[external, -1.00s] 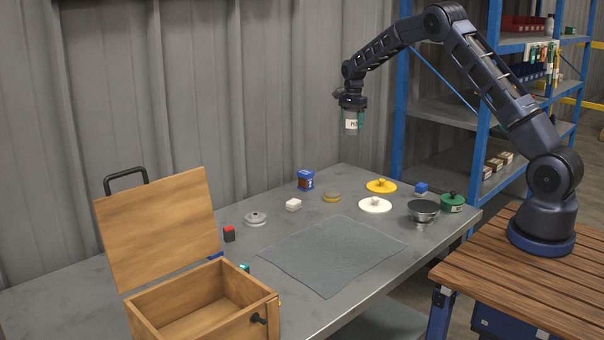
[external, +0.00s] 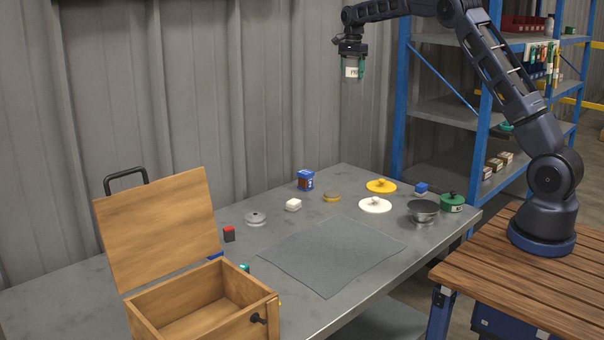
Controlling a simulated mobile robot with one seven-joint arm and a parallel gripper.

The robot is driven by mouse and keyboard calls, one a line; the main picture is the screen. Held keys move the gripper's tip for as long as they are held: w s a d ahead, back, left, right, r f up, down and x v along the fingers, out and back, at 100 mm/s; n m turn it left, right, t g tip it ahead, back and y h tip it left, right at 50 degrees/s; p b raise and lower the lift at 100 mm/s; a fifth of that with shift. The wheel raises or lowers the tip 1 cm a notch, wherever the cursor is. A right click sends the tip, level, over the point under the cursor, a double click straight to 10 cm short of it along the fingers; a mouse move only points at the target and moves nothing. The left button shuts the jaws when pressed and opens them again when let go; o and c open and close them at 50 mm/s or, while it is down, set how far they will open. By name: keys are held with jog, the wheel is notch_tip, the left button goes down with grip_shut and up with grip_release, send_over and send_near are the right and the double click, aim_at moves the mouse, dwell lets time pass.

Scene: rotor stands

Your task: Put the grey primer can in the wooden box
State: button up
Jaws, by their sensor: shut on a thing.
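My gripper (external: 353,58) is shut on the grey primer can (external: 352,72), high above the back of the table. The can hangs upright below the gripper and shows a white label with dark letters. The wooden box (external: 262,312) stands at the front left of the table, with its lid (external: 158,230) raised and its top open. The part of its inside that I see looks empty. The can is far above the box and to its right.
A blue-framed shelf (external: 400,120) stands behind at right.

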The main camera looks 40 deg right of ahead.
jog(key=w+a+n, duration=0.2)
jog(key=a+n, duration=0.3)
jog(key=a, duration=2.2)
jog(key=s+a+n, duration=0.3)
jog(key=a, duration=1.1)
jog(key=s+a+n, duration=0.2)
jog(key=s+a, duration=0.2)
jog(key=a, duration=1)
jog(key=n, duration=1)
send_over(209, 316)
jog(key=s+a, duration=0.3)
jog(key=s, duration=0.2)
notch_tip(209, 316, down, 38)
jog(key=shift+f, duration=0.15)
jog(key=shift+f, duration=0.1)
jog(key=o, duration=1.3)
jog(key=shift+s+d+f, duration=0.1)
jog(key=shift+c, duration=0.2)
